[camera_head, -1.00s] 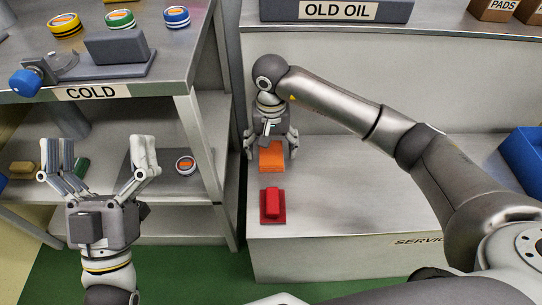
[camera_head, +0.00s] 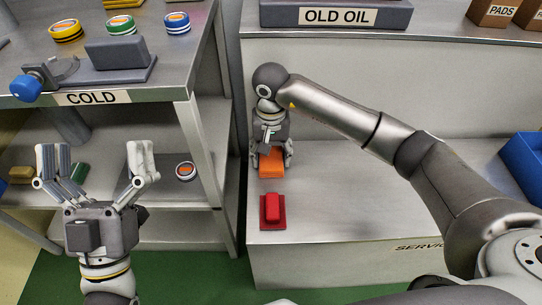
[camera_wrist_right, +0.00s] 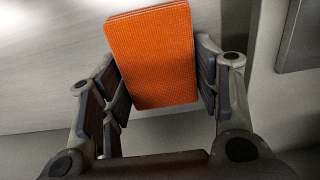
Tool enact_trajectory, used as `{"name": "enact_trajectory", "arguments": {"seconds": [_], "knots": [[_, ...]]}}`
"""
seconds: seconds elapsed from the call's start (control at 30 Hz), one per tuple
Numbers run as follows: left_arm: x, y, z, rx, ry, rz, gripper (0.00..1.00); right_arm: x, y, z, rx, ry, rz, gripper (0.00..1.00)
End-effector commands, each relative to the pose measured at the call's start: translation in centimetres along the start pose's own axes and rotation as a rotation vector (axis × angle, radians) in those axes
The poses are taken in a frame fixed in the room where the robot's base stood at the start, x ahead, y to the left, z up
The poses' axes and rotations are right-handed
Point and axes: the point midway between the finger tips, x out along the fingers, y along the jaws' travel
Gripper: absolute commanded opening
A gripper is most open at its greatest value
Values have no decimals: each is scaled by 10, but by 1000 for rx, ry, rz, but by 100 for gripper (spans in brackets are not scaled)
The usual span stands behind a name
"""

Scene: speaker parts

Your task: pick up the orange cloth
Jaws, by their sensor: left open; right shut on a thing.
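The orange cloth (camera_head: 271,166) is a folded block at the left part of the lower bench, behind the red block. My right gripper (camera_head: 271,155) reaches down over it and is shut on it. In the right wrist view the cloth (camera_wrist_right: 155,60) sits between the two fingers (camera_wrist_right: 160,90), with a finger pad at each side. I cannot tell whether the cloth still touches the bench. My left gripper (camera_head: 97,165) is open and empty, pointing up in front of the shelf at the left.
A red block on a red base (camera_head: 272,211) lies on the bench (camera_head: 350,200) just in front of the cloth. The shelf unit marked COLD (camera_head: 185,100) stands close at the left. A blue bin (camera_head: 525,165) is at the right. The middle of the bench is clear.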

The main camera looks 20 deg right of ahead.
Motion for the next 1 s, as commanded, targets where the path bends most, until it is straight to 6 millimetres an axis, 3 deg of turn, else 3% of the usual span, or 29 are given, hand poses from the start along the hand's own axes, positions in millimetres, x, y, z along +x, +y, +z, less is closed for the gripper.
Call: {"name": "enact_trajectory", "arguments": {"seconds": [0.17, 0.4, 0.53, 0.8, 1.0], "knots": [[2, 0, 3, 0, -19, 0, 100, -7, 0, 0, 0, 2, 0, 34], [-2, -4, 34, 7, -197, -8, 100, -34, 0, -1, -1, 4, 0, 34], [-9, -8, 60, 14, -353, -16, 100, -53, 13, 10, -1, 4, 1, 34], [-46, -18, 113, 25, -713, -36, 100, -98, 44, 39, 0, 3, 2, 34], [-77, -23, 136, 29, -912, -49, 100, -115, 75, 69, 1, 3, 2, 34]]}}
